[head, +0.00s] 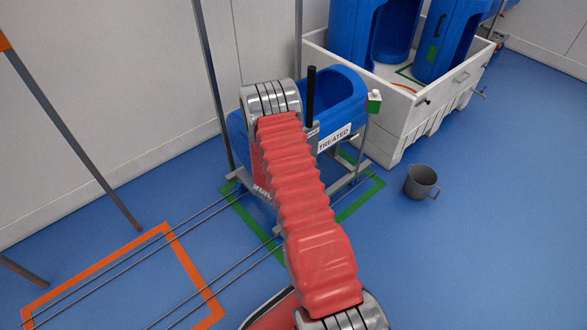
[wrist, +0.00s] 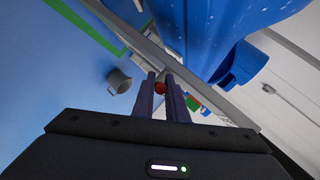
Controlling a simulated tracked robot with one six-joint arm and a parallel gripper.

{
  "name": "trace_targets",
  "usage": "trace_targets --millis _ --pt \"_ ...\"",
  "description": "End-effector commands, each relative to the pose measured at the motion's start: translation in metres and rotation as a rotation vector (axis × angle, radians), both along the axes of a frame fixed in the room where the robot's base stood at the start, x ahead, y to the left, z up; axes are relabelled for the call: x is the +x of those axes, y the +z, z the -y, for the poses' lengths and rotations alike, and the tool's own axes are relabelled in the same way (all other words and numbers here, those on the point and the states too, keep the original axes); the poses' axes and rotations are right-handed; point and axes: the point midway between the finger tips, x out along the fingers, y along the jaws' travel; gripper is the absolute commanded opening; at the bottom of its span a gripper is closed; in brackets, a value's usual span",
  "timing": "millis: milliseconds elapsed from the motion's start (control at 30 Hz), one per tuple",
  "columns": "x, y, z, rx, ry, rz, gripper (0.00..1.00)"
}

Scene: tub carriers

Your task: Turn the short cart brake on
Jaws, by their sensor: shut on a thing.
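A cart carrying a blue tub (head: 340,92) and a white sign reading TREATED (head: 334,139) stands inside a green floor outline, partly hidden by my red-sleeved arm. It is the one cart I see near my arm; I cannot tell its length. In the wrist view, my gripper (wrist: 161,84) is shut on a small red knob (wrist: 160,88), close to the cart's grey frame bar (wrist: 190,85). The blue tub fills the upper right of that view. My gripper and the knob are hidden in the head view. The lever under the knob does not show clearly.
A grey jug (head: 421,181) stands on the blue floor right of the cart. A white bin (head: 410,133) holding tall blue tubs is behind it. A dark upright post (head: 311,95) rises beside the tub. Rails cross an orange floor outline (head: 196,272) at left.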

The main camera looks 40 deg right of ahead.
Motion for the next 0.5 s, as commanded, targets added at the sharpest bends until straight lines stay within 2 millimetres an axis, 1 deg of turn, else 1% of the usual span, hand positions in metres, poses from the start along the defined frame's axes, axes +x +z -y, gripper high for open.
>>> trace_targets --millis 33,133,500 --pt "-0.0048 -0.0039 0.0024 -0.002 -0.009 -0.004 0.00" --pt "-0.0072 -0.0044 0.0050 -0.013 -0.015 -0.003 0.00" --pt "-0.0085 -0.0047 0.0052 -0.018 -0.016 -0.004 0.00"
